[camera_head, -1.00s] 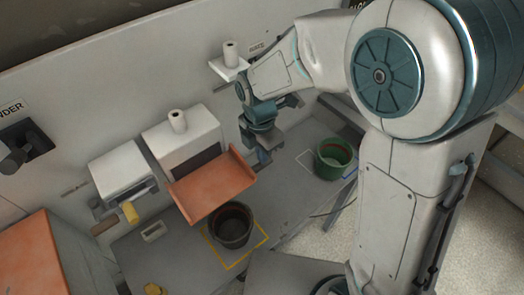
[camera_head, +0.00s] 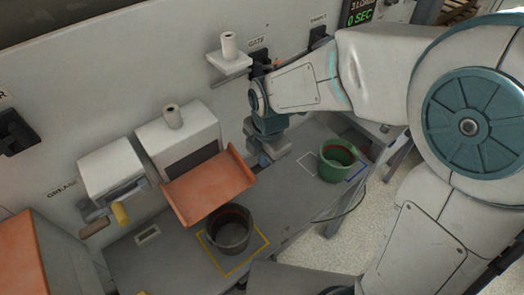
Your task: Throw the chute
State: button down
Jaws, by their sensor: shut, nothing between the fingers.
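An orange open-sided tray (camera_head: 207,186), which looks like the chute, slopes out below a white box (camera_head: 178,140) on the wall panel. Its lower end hangs above a dark bucket (camera_head: 229,232). My gripper (camera_head: 264,160) points down just right of the tray's raised right edge. It is shut and holds nothing. Its fingertips are small and partly hidden, and I cannot tell whether they touch the tray.
The dark bucket stands in a yellow outline on the grey bench (camera_head: 172,268). A green bucket (camera_head: 338,162) stands to the right. A white box with a yellow handle (camera_head: 120,213) is at the left. A GATE fixture (camera_head: 260,58) and a display (camera_head: 360,13) are above.

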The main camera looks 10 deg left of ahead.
jog(key=shift+r+p, duration=0.45)
jog(key=shift+r, duration=0.1)
notch_tip(320, 180, up, 13)
jog(key=s+d+p, duration=0.1)
jog(key=shift+d, duration=0.1)
jog(key=s+d+f+m+t, duration=0.1)
jog(key=s+d+m, duration=0.2)
jog(key=d+m, duration=0.8)
jog(key=s+d+f+m+t+h, duration=0.1)
jog(key=s+d+m, duration=0.3)
jog(key=d+m, duration=0.7)
jog(key=f+m, duration=0.1)
jog(key=m, duration=0.4)
jog(key=shift+m+t, duration=0.3)
jog(key=shift+m, duration=0.1)
